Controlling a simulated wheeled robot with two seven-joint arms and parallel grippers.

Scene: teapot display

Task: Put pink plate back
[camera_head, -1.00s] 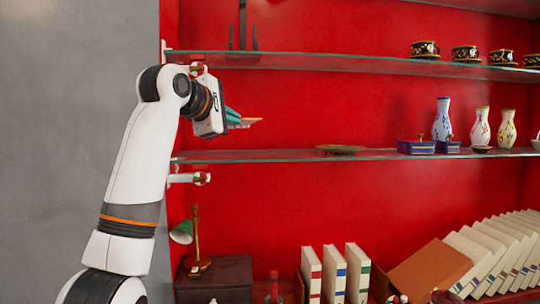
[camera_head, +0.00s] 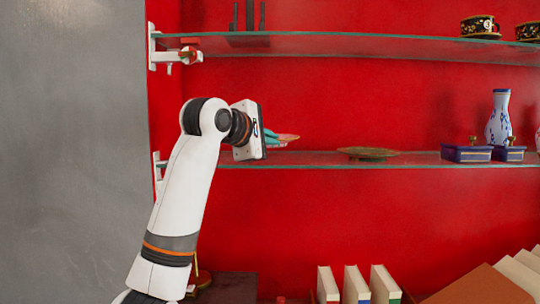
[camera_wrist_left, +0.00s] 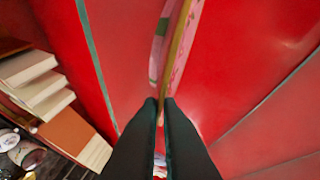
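My left gripper (camera_head: 272,140) reaches in from the left, just above the middle glass shelf (camera_head: 300,160). It is shut on the rim of the pink plate (camera_head: 287,137), which shows as a thin, nearly edge-on shape beyond the fingers. In the left wrist view the two dark fingers (camera_wrist_left: 162,104) pinch the edge of the pink plate (camera_wrist_left: 181,45), which has a gold rim and a green patch. Most of the plate's face is turned away in the head view. My right gripper is not in view.
A dish on a low stand (camera_head: 367,153) sits on the middle shelf right of the held plate. Farther right are blue boxes (camera_head: 466,153) and a patterned vase (camera_head: 498,117). An upper glass shelf (camera_head: 340,45) hangs above. Bare shelf lies between gripper and dish.

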